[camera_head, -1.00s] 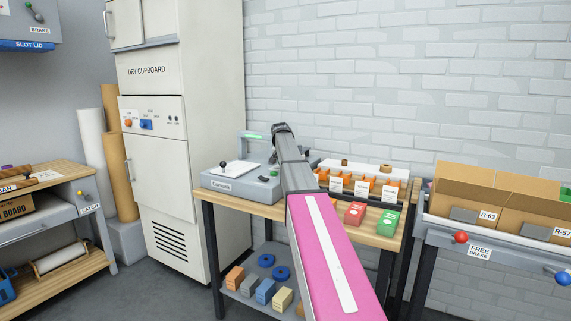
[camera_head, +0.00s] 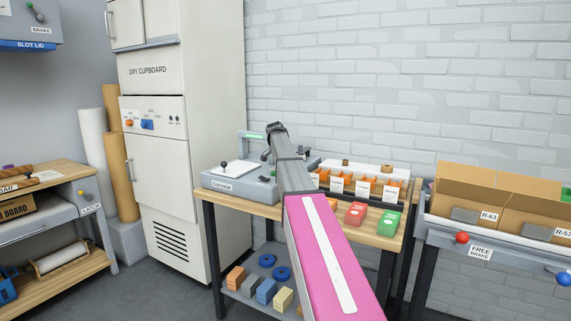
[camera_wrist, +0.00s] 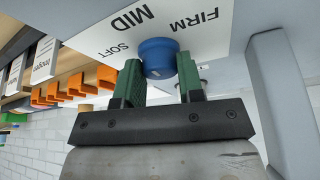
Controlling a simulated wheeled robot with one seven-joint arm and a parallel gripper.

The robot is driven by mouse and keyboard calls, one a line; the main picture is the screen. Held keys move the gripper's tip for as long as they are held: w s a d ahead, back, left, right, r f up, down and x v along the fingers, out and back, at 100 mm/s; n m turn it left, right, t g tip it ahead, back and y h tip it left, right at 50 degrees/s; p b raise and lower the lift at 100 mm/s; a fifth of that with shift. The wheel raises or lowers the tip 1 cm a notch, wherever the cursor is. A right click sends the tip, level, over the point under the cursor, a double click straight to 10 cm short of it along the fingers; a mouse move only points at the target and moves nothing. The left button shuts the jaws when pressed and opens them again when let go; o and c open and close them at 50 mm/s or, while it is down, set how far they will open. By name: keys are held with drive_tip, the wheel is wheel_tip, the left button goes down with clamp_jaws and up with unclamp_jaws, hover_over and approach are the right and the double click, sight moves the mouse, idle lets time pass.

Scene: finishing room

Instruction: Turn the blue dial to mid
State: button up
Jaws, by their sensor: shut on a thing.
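A round blue dial (camera_wrist: 157,55) shows in the wrist view, on a white plate (camera_wrist: 205,25) printed SOFT, MID and FIRM. My gripper (camera_wrist: 160,76) has its green fingers on either side of the dial and is shut on it. A small pale mark shows low on the dial's right side; I cannot tell for sure which word the dial is set to. In the head view my arm hides the dial and the gripper fingers, over the far side of the wooden table (camera_head: 240,205).
A grey machine (camera_head: 238,183) with a black-knobbed lever stands left of my arm on the table. Orange items, labels and red and green boxes (camera_head: 390,223) lie to the right. A grey post (camera_wrist: 280,95) stands close right of the gripper in the wrist view.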

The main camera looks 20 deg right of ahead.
drive_tip(key=o, duration=0.9)
drive_tip(key=shift+o, duration=0.2)
drive_tip(key=shift+r, duration=0.1)
drive_tip(key=v, duration=1)
drive_tip(key=shift+a+r, duration=0.15)
drive_tip(key=shift+r, duration=0.1)
drive_tip(key=shift+s, duration=0.1)
